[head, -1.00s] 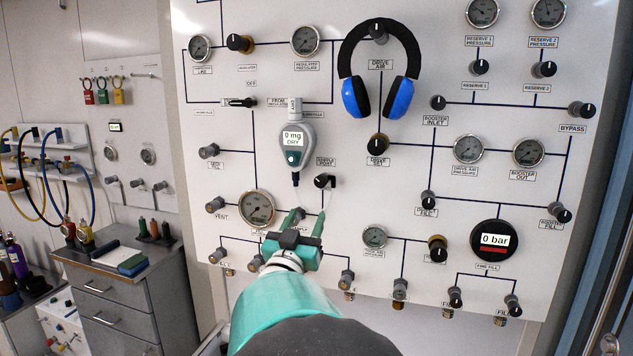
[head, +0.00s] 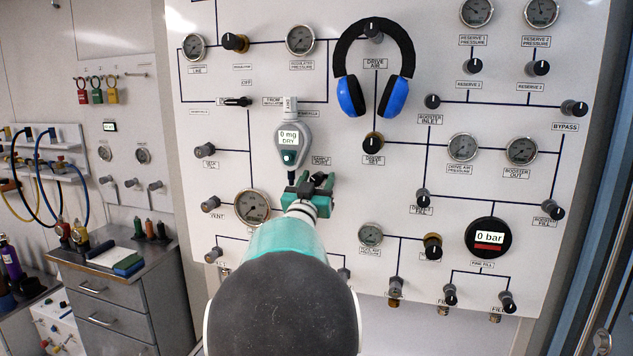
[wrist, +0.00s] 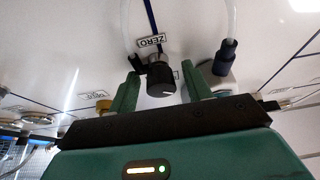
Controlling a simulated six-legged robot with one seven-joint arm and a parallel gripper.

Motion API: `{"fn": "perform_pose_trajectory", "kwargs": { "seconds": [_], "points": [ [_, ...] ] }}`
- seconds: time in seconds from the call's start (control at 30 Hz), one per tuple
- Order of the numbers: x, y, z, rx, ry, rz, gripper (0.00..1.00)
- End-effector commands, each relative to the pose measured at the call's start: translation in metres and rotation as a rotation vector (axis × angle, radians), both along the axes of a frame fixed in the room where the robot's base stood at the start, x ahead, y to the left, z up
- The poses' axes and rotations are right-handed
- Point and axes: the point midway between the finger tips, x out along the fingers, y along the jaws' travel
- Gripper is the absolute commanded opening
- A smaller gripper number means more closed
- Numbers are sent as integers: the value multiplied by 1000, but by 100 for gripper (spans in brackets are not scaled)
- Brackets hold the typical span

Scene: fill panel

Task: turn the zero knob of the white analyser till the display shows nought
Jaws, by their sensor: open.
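A hand-held meter (head: 290,135) reading "0 mg DRY" hangs just above and left of my gripper.
A dark blue fitting with a clear hose (wrist: 226,56) stands close right of the fingers in the wrist view. A round gauge (head: 252,206) is left of my gripper. Blue headphones (head: 376,70) hang above right. A grey drawer cabinet (head: 115,300) stands at the left.

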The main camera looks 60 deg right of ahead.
Motion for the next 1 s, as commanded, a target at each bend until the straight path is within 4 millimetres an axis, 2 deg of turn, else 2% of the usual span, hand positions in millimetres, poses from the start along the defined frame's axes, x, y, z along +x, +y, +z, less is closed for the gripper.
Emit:
{"fn": "perform_pose_trajectory", "kwargs": {
  "seconds": [0.2,0.4,0.43,0.93,0.97,1.0],
  "points": [
    [0,0,0,0,0,0,47],
    [0,0,0,0,0,1,8],
    [0,0,0,0,0,1,6],
    [1,0,0,7,-54,1,6],
    [1,0,0,7,-54,1,30],
    [1,0,0,7,-54,1,38]
  ]
}}
